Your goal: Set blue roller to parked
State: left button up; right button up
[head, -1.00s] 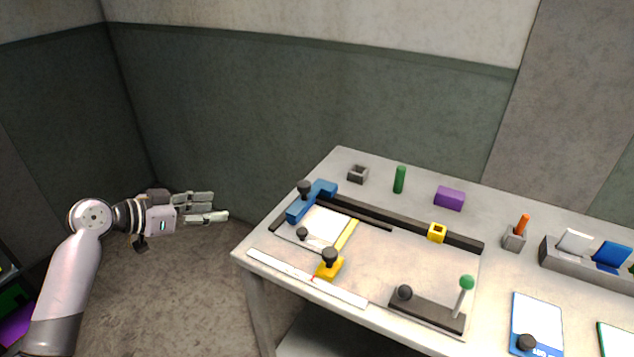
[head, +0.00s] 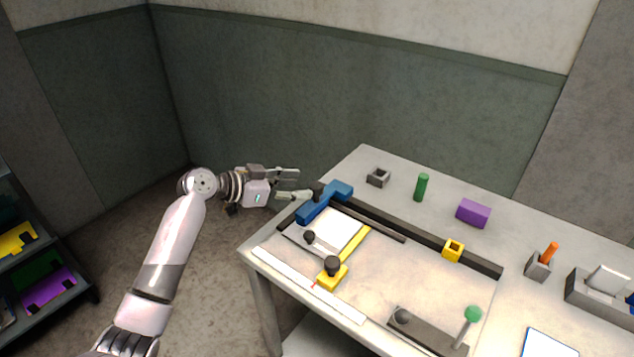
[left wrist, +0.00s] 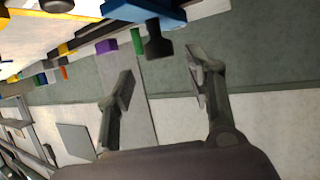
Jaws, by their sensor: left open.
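The blue roller (head: 328,203) is a blue block at the left end of a dark rail (head: 420,233) on the table. Its black knob (head: 316,188) stands at its left side, partly hidden by my gripper's fingertip in the head view. My left gripper (head: 300,184) is open and just left of the knob. In the left wrist view the blue roller (left wrist: 146,9) is at the top edge, and its black knob (left wrist: 157,42) shows beyond and between the open fingers (left wrist: 160,82). I cannot tell whether a finger touches it. My right gripper is not in view.
A yellow slider with a black knob (head: 331,279), a white sheet (head: 331,228) and a ruler strip (head: 308,284) lie in front. A green-knobbed lever (head: 472,315) stands right. Behind are a grey socket (head: 378,177), green peg (head: 421,187) and purple block (head: 473,213).

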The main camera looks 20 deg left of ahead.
aim_at(313, 186)
pick_arm(q)
jog(key=x, duration=0.6)
jog(key=shift+w+d+f+p, duration=0.15)
jog(key=shift+p, duration=0.25)
grip_shut()
dwell(0.4)
